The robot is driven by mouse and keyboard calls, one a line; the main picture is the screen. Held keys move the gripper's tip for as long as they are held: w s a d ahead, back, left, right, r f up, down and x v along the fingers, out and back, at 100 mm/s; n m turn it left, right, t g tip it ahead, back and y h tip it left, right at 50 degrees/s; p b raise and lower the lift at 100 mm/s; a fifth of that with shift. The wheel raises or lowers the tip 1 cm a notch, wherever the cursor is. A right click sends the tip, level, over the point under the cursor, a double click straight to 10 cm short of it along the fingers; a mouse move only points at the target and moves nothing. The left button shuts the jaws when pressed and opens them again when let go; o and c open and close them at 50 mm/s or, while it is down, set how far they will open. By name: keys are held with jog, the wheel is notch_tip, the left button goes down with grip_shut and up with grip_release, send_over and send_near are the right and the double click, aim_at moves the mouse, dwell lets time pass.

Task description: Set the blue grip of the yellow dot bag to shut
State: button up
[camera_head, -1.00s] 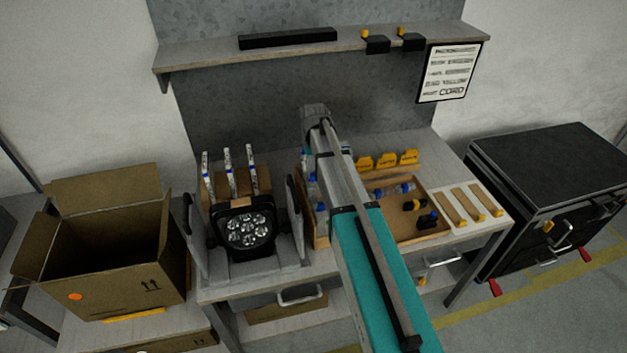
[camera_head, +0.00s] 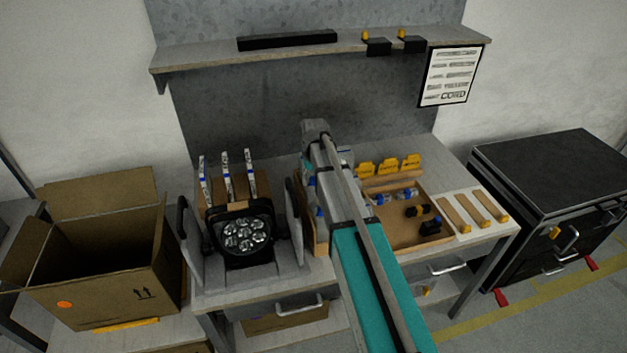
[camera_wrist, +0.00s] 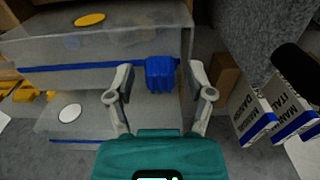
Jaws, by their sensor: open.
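In the wrist view, the yellow dot bag (camera_wrist: 110,42) is a clear grey bag with a yellow dot (camera_wrist: 90,19) on its top and a blue strip along its edge. Its blue grip (camera_wrist: 160,74) sits near the right end of that strip. My gripper (camera_wrist: 159,82) is open, with one finger on each side of the blue grip. I cannot tell whether the fingers touch it. In the head view my arm hides the gripper and most of the bags.
A second bag with a white dot (camera_wrist: 69,112) lies just below in the wrist view. White labelled strips (camera_wrist: 255,115) stand to the right. In the head view, a par can (camera_head: 240,234), an open carton (camera_head: 95,262) and a wooden tray (camera_head: 400,238) surround the arm.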

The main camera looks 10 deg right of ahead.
aim_at(313, 178)
grip_shut()
jog(key=shift+a, duration=0.6)
grip_release()
jog(key=shift+d, duration=0.15)
jog(key=shift+d, duration=0.5)
notch_tip(313, 178, up, 14)
jog(key=p, duration=1.3)
jog(key=shift+p, duration=0.4)
jog(key=shift+s+a+f, duration=0.1)
jog(key=shift+f, duration=0.05)
